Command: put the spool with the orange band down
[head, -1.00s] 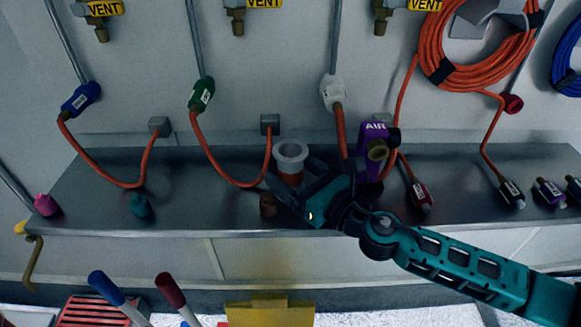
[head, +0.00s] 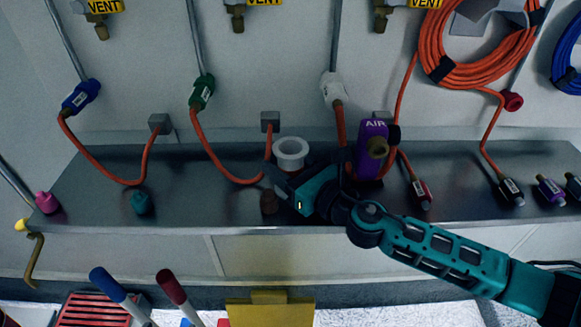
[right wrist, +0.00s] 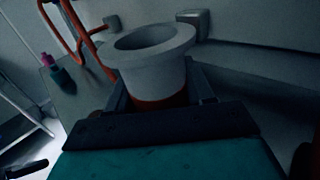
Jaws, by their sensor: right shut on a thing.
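The spool with the orange band (head: 291,147) stands upright over the metal shelf, its pale flared rim and round opening facing up. In the right wrist view the spool (right wrist: 155,62) fills the middle, and its orange band (right wrist: 160,102) shows low between the fingers. My right gripper (head: 291,173) is shut on the spool near the band. The spool's lower end is hidden behind the gripper, so I cannot tell whether it touches the shelf. My left gripper is not in view.
A purple AIR fitting (head: 372,150) stands close on the right. Orange hoses hang behind.

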